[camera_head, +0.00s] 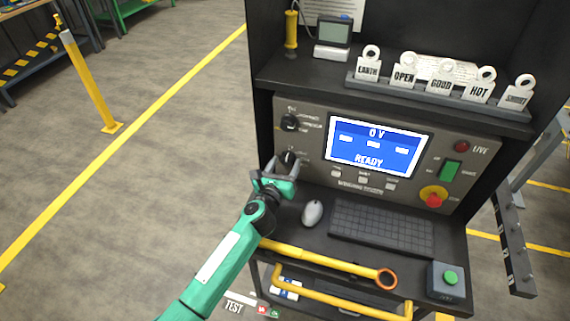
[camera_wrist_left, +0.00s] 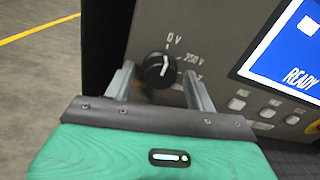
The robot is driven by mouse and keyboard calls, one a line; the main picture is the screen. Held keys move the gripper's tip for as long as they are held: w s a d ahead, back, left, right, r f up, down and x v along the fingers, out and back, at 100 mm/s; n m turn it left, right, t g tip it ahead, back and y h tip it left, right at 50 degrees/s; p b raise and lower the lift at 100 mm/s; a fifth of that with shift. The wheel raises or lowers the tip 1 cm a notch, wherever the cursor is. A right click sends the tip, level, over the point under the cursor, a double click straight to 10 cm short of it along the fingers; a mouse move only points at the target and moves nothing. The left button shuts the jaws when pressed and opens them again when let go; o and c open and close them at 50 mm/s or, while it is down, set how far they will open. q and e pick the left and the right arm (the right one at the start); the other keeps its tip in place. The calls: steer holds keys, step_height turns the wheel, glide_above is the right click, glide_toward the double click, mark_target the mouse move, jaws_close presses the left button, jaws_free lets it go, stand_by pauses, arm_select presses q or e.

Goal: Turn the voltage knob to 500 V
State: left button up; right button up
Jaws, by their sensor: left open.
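The voltage knob (camera_wrist_left: 158,70) is black and round with a white pointer line, on the grey panel. In the left wrist view its pointer is toward the 0 V mark; a 250 V mark sits to its right and a third label is mostly hidden by a finger. In the head view the knob (camera_head: 288,158) is the lower of two on the panel's left side. My left gripper (camera_head: 279,165) is open, with its fingers on either side of the knob; I cannot tell whether they touch it. It also fills the lower left wrist view (camera_wrist_left: 158,88). The screen (camera_head: 376,147) reads 0 V and READY.
Another black knob (camera_head: 290,123) is above. A green switch (camera_head: 450,171) and a red stop button (camera_head: 433,197) are on the panel's right. A mouse (camera_head: 312,212), a keyboard (camera_head: 382,229) and a yellow tool with an orange ring (camera_head: 386,279) lie below.

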arm_select(q)
steer(key=shift+w+d, duration=0.1)
steer(key=shift+w, duration=0.2)
steer(key=c, duration=1)
arm_select(e)
steer(key=shift+a, duration=0.3)
